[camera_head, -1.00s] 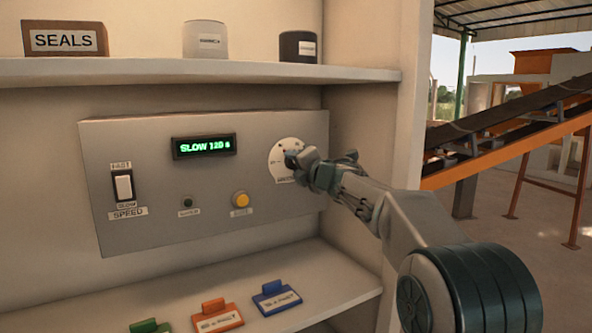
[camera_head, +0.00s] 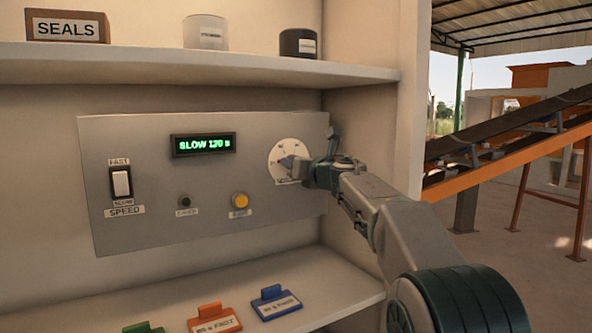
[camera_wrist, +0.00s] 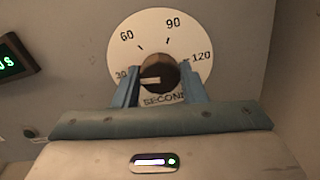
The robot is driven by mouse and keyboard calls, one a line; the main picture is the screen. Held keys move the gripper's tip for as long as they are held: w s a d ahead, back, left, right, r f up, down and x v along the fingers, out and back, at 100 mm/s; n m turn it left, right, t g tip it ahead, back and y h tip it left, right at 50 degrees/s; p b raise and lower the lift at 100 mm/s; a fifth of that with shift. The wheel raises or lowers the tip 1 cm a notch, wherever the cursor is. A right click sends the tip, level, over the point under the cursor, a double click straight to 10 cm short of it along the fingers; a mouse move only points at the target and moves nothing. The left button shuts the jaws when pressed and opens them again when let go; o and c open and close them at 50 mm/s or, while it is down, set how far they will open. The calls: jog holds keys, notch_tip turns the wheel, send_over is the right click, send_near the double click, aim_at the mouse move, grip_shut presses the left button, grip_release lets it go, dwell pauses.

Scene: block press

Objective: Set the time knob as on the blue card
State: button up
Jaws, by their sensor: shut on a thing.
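The time knob (camera_wrist: 158,74) is brown with a pale pointer mark and sits on a white dial (camera_wrist: 133,31) marked 30, 60, 90 and 120 seconds. Its pointer mark lies to the left, near 30. My gripper (camera_wrist: 158,88) has its blue fingers on either side of the knob and is shut on it. In the head view my gripper (camera_head: 292,168) covers part of the dial (camera_head: 280,150). The blue card (camera_head: 274,302) lies on the lower shelf; its small lettering is too blurred to read surely. The green display (camera_head: 203,145) reads SLOW and a blurred number, seemingly 120 s.
The grey panel (camera_head: 150,175) also carries a speed switch (camera_head: 121,184), a dark button (camera_head: 185,201) and a yellow button (camera_head: 240,200). An orange card (camera_head: 214,319) and a green card (camera_head: 143,328) lie left of the blue card. A side wall stands close right of the panel.

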jog(key=shift+f+n+b, duration=0.15)
jog(key=shift+n+b, duration=0.2)
jog(key=shift+n, duration=0.45)
jog(key=o, duration=1)
jog(key=shift+a, duration=0.1)
jog(key=b+v, duration=0.3)
jog(key=v, duration=1.1)
jog(key=shift+b, duration=0.35)
